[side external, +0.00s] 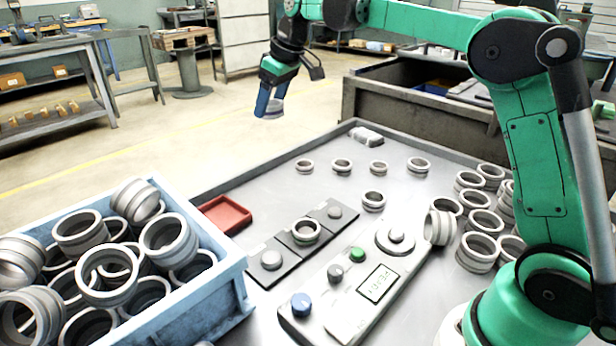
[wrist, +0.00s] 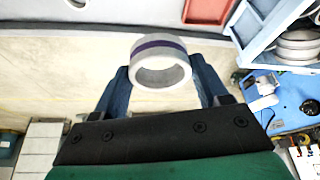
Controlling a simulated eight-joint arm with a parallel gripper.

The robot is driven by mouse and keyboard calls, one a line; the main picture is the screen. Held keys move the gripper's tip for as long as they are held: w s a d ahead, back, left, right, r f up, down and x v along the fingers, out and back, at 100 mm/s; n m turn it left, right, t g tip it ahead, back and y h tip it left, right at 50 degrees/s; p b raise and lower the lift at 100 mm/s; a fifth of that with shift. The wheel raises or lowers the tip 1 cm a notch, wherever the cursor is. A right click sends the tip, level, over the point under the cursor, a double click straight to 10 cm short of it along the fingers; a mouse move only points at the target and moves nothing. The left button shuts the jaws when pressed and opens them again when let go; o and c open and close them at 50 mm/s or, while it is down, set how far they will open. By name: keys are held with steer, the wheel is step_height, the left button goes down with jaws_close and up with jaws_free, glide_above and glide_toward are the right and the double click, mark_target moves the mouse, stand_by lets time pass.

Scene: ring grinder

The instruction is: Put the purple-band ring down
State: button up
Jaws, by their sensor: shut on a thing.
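My gripper (wrist: 161,92) is shut on the purple-band ring (wrist: 158,45), a light grey metal ring with a dark purple stripe around its outside. In the wrist view the ring sits between the two blue fingers, its opening facing the camera. In the side external view my gripper (side external: 270,106) hangs in the air beyond the far left edge of the grey metal table (side external: 262,192). There the ring (side external: 274,108) shows only partly between the fingers, and its purple band is hard to make out.
A blue crate (side external: 232,290) full of rings stands at the front left. A red tray (side external: 226,214), dark pads holding a ring (side external: 305,231), and a control panel (side external: 352,290) lie on the table. Several rings stand at the back and right. The table's back left is bare.

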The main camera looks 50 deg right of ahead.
glide_above(216, 220)
steer(key=s, duration=0.1)
steer(key=shift+n, duration=0.4)
steer(key=f, duration=1.5)
steer(key=shift+s+d+f, duration=0.1)
steer(key=shift+d+f, duration=0.15)
steer(key=shift+f, duration=2.15)
steer(key=o, duration=1.1)
steer(key=shift+f, duration=0.15)
